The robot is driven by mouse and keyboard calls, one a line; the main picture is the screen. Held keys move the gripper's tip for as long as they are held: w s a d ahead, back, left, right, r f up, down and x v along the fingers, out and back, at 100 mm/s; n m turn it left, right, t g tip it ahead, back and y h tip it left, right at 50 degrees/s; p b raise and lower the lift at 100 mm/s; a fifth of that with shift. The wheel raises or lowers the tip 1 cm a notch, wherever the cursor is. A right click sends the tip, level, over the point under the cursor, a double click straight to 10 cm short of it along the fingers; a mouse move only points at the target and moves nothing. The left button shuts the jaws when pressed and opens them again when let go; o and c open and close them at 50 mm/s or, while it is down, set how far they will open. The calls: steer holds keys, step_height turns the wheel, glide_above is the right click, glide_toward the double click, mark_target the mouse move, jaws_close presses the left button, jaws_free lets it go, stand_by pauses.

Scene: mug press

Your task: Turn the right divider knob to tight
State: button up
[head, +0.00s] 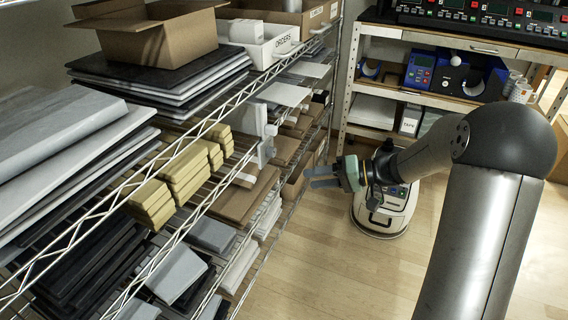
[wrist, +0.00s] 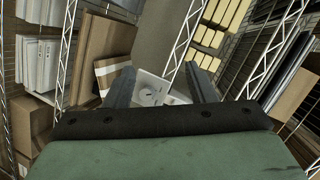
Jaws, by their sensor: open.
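A pale grey divider (head: 253,119) stands upright at the front edge of the wire shelf in the head view. A small light knob (head: 270,130) sits on its front. In the wrist view a round knob (wrist: 149,96) on a pale plate shows between my fingers; its setting marks are too small to read. My gripper (head: 322,177) is open and empty, in front of the shelf and apart from the knob. In the wrist view my gripper (wrist: 160,80) has one finger on each side of the knob, and its body hides the lower part of the plate.
The wire shelf's front rail (head: 172,152) runs close beside my gripper. Yellow blocks (head: 186,172) and brown cartons (head: 244,195) fill the shelf. A white wheeled machine (head: 384,212) stands on the floor behind my arm. The wooden floor in front is clear.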

steer(key=w+d+f+t+y+b, duration=0.2)
steer(key=w+d+f+t, duration=0.25)
steer(key=w, duration=0.35)
glide_toward(275, 153)
steer(key=shift+m, duration=0.3)
steer(key=x, duration=0.8)
steer(key=shift+a+r, duration=0.1)
steer(key=shift+a, duration=0.15)
steer(key=c, duration=1)
